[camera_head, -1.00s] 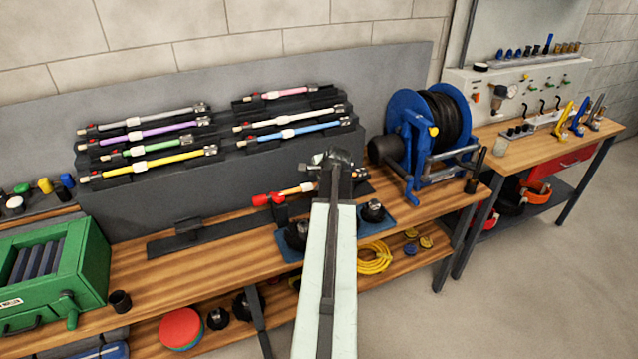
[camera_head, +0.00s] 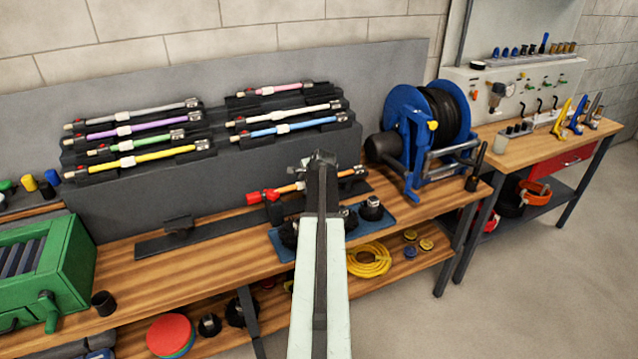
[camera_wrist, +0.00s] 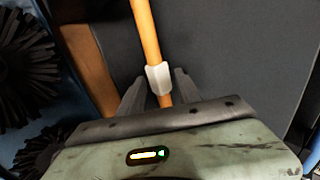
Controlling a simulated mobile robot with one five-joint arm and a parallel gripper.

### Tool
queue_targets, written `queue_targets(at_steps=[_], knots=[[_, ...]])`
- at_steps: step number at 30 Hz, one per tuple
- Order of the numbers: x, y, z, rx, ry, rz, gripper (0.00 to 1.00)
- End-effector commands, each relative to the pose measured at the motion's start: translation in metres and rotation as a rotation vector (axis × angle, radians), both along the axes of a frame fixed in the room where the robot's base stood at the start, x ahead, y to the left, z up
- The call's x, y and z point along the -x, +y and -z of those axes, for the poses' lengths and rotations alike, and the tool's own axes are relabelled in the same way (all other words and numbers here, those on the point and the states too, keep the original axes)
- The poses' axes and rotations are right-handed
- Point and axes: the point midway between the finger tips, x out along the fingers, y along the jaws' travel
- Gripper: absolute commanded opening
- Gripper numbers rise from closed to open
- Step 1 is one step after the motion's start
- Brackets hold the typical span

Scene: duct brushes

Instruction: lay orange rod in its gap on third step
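The orange rod (camera_head: 289,188) lies across a low dark holder on the bench, its red end to the left; its middle is hidden behind my arm. In the wrist view the orange rod (camera_wrist: 147,35) passes between my fingers, with a white collar there. My gripper (camera_wrist: 160,82) straddles the collar, with narrow room at its sides, and looks open. The stepped dark rack (camera_head: 225,187) stands behind, holding grey, purple, green and yellow rods at left and pink, white and blue rods at right.
A blue hose reel (camera_head: 400,130) stands right of the rack. Black round brushes on a blue mat (camera_head: 387,217) lie in front of the rod, and brushes also show at left in the wrist view. A green machine (camera_head: 70,265) stands at the bench's left.

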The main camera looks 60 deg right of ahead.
Motion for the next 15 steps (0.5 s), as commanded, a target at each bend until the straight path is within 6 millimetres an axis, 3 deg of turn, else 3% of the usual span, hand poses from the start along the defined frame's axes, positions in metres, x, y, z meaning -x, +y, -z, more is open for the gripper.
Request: queue_targets(at_steps=[1, 4, 15], knots=[[-0.0001, 0.0002, -0.0001, 0.0, 0.0, 0.0, 0.25], [-0.0003, 0.0003, -0.0002, 0.0, 0.0, 0.0, 0.0], [-0.0009, 0.0006, -0.0034, 0.0, -0.001, -0.001, 0.0]])
